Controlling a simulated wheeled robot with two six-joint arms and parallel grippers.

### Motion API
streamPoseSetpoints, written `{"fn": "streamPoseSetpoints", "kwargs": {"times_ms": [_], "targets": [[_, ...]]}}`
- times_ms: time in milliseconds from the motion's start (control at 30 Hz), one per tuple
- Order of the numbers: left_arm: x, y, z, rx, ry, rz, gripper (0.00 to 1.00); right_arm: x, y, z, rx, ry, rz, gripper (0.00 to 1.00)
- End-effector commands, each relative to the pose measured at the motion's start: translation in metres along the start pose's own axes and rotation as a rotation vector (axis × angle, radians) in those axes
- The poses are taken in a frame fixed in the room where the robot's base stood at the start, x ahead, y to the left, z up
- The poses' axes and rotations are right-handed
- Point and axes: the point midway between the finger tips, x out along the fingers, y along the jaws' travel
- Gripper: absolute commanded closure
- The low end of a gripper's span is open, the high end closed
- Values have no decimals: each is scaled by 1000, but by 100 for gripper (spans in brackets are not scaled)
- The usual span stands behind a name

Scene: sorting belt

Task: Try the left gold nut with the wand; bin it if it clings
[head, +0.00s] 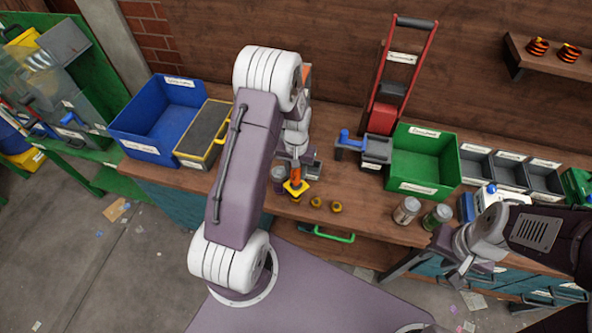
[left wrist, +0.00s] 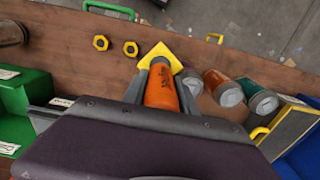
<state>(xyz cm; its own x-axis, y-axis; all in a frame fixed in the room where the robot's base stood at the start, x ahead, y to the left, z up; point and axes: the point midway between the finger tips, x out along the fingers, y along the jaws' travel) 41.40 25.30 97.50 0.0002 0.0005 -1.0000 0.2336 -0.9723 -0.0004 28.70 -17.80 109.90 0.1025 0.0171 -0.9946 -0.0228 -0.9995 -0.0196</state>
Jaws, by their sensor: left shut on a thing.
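My left gripper (head: 297,168) is shut on the wand (head: 295,183), which has an orange handle and a yellow square head. The wand points down over the bench's front part, and in the left wrist view its orange handle (left wrist: 161,88) sits between the fingers. The left gold nut (head: 296,199) shows just under the wand's head; I cannot tell whether they touch. It is hidden in the left wrist view. The middle gold nut (head: 316,202) and right gold nut (head: 337,207) lie on the bench. My right gripper (head: 462,268) is at the lower right, its jaws unclear.
A blue bin (head: 145,118) and a yellow-edged box (head: 203,135) stand at the left. A green bin (head: 425,160) and small grey bins (head: 510,170) stand at the right. Jars (head: 407,210) stand near the front edge. A red-framed rack (head: 400,70) stands behind.

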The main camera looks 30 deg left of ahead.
Motion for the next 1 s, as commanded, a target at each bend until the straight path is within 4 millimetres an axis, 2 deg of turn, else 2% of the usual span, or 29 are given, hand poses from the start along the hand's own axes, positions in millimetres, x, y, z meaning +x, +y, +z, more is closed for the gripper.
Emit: {"fn": "streamPoseSetpoints", "kwargs": {"times_ms": [100, 1000], "targets": [[8, 0, 0, 0, 1, 0, 100, 7, 0, 1, 0, 0, 0, 64], [14, 0, 0, 0, 0, 0, 100, 11, 0, 1, 0, 0, 0, 64]]}}
